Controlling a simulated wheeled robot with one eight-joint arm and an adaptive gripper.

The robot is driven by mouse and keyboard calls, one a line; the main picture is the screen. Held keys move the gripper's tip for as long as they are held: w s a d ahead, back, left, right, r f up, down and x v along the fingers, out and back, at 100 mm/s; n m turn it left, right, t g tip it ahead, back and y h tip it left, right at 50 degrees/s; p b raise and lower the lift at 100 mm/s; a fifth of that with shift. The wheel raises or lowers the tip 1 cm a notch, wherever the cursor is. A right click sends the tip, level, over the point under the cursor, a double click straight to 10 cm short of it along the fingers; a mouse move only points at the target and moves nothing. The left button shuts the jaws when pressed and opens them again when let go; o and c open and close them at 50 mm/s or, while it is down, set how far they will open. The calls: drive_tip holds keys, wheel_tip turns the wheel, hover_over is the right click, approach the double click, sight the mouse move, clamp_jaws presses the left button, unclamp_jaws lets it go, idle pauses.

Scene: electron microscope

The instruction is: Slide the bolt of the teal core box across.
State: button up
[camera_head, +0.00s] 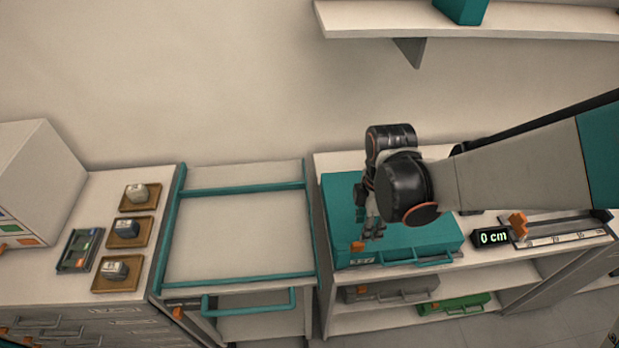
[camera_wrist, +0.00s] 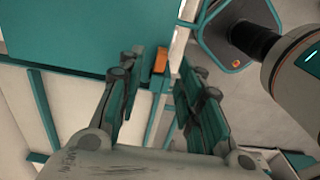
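The teal core box (camera_head: 405,240) lies on the right-hand cabinet, with a handle along its front. Its small orange bolt (camera_head: 357,246) is at the front left of the box, beside a small label. My gripper (camera_head: 371,228) hangs over the front left part of the box, close to the bolt. In the wrist view, the gripper (camera_wrist: 160,72) is open, and the orange bolt (camera_wrist: 160,61) shows in the gap between the fingers, at the edge of the teal box (camera_wrist: 75,35). I cannot tell whether a finger touches the bolt.
A display reading 0 cm (camera_head: 490,238) and a measuring rail (camera_head: 565,234) with an orange slider stand right of the box. A grey case (camera_head: 390,289) and a green case (camera_head: 455,304) lie on the shelf below. A teal-railed cart (camera_head: 240,235) stands to the left.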

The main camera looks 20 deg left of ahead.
sight(362, 244)
drive_tip(key=f+b, duration=0.1)
drive_tip(key=f, duration=0.1)
drive_tip(key=f+b, duration=0.1)
drive_tip(key=f, duration=0.1)
drive_tip(key=f+b, duration=0.2)
drive_tip(key=f, duration=0.1)
drive_tip(key=shift+s+a, duration=0.1)
drive_tip(key=shift+s, duration=0.25)
drive_tip(key=shift+c, duration=0.5)
clamp_jaws()
